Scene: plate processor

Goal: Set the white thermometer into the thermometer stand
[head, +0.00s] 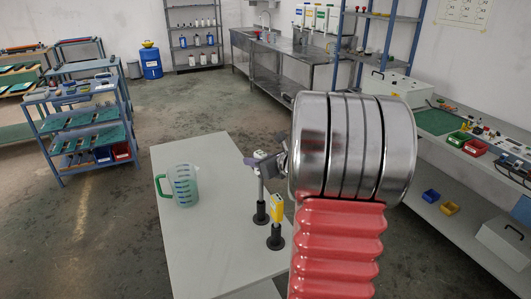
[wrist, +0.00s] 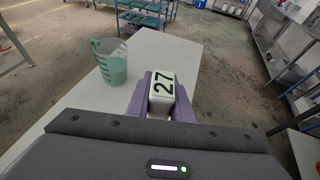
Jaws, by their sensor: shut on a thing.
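The white thermometer (wrist: 162,92), its top marked 27, is held between the purple fingers of my gripper (wrist: 161,100) in the wrist view. In the head view my gripper (head: 261,160) is above the table, shut on the thermometer's head. A thin grey stem (head: 261,187) shows below it, upright and in line with a black round-based stand (head: 261,215). I cannot tell whether the tip is inside the stand or just above it. A yellow thermometer (head: 277,211) stands upright in a second black stand (head: 275,239), just nearer and to the right.
A clear measuring jug with green liquid (head: 183,186) stands on the left of the grey table (head: 205,250). The table top around the stands is otherwise clear. A workbench (head: 470,160) runs along the right. Shelved carts (head: 90,125) stand at the left.

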